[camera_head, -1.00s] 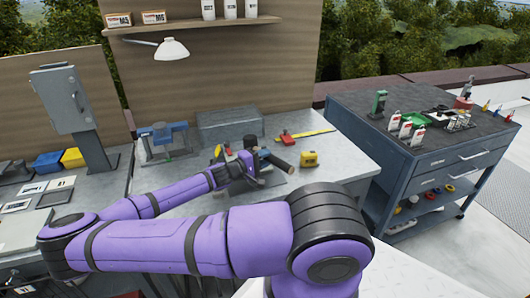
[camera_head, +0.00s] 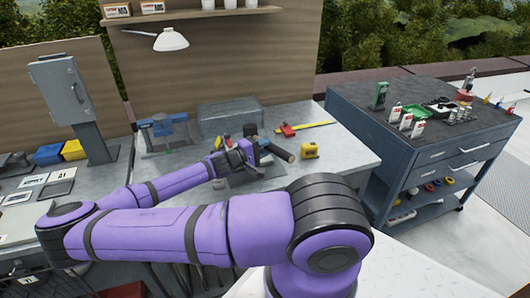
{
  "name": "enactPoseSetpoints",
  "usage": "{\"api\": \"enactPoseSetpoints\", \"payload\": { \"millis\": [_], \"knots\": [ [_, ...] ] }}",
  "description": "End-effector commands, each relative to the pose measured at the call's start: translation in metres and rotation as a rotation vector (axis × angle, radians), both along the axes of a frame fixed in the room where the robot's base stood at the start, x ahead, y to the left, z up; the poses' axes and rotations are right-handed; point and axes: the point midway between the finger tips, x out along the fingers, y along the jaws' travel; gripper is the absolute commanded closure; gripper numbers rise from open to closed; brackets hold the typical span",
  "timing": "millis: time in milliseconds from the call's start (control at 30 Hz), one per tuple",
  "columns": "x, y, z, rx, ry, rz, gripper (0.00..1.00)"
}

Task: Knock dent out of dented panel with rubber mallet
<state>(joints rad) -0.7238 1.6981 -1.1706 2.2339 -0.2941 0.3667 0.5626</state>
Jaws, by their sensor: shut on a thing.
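My gripper (camera_head: 254,154) is over the middle of the workbench and shut on what looks like the rubber mallet. A dark cylinder (camera_head: 278,151) with a lighter end face sticks out to the right of the jaws, and appears to be part of the mallet. The jaws and wrist hide much of it. A flat grey plate (camera_head: 243,179) on the bench just below and in front of the gripper looks like the dented panel. My arm covers part of it, and the dent cannot be made out.
A yellow tape measure (camera_head: 309,151) and a red-and-yellow tool (camera_head: 288,130) lie to the right. A drawer cart (camera_head: 425,161) stands right of the workbench (camera_head: 345,150).

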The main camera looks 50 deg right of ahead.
Motion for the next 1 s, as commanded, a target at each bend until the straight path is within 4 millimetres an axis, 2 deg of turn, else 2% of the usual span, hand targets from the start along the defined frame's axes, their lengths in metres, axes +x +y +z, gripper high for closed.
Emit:
{"api": "enactPoseSetpoints", "payload": {
  "millis": [233,533,667,800,1000],
  "knots": [
    [0.000,0.001,0.030,-0.002,-0.002,-0.001,1.00],
    [0.000,0.001,0.033,-0.001,0.000,-0.001,1.00],
    [0.000,0.001,0.014,-0.002,0.004,0.000,1.00],
    [0.000,0.000,-0.032,-0.001,0.006,0.001,1.00],
    [0.000,0.001,-0.032,-0.001,0.000,-0.001,1.00]
  ]
}}
